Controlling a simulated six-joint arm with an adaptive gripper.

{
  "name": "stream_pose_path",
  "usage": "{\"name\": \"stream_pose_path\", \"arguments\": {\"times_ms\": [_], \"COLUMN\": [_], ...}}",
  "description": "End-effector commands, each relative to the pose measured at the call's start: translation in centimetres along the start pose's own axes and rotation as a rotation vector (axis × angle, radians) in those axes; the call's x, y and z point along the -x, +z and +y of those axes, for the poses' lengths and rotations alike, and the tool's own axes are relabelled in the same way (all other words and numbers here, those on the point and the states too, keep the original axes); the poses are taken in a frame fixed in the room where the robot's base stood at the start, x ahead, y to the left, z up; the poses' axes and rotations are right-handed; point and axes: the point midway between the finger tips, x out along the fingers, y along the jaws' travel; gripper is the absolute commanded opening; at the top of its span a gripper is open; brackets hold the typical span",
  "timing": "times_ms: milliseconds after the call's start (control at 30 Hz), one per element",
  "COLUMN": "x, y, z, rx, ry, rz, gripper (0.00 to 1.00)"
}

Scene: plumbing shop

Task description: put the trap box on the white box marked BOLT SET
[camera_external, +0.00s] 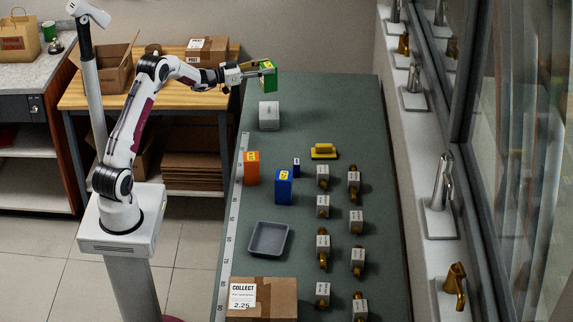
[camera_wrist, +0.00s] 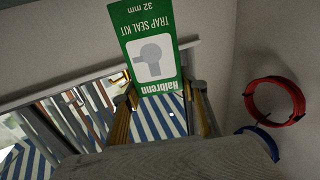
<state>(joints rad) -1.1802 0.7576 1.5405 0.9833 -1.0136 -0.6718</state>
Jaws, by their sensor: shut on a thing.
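The two are apart there. I cannot read the marking on the white box.
An orange box (camera_external: 252,168), a blue box (camera_external: 284,187) and a small dark blue box (camera_external: 296,168) stand nearer on the bench. A yellow item (camera_external: 323,151), a grey tray (camera_external: 268,239), several white-tagged brass fittings (camera_external: 323,206) and a cardboard COLLECT box (camera_external: 275,299) are also there.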

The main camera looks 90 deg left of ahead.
Motion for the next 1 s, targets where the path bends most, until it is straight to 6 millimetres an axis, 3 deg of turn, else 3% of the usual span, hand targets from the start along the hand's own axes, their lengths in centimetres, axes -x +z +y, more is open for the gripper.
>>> {"name": "stream_pose_path", "arguments": {"times_ms": [167, 600, 1000], "x": [0.0, 0.0, 0.0], "y": [0.6, 5.8, 6.2], "z": [0.0, 0.0, 0.0], "rx": [0.000, 0.001, -0.001], "ry": [0.000, 0.001, 0.001], "rz": [0.000, 0.000, 0.001], "gripper": [0.16, 0.16, 0.16]}}
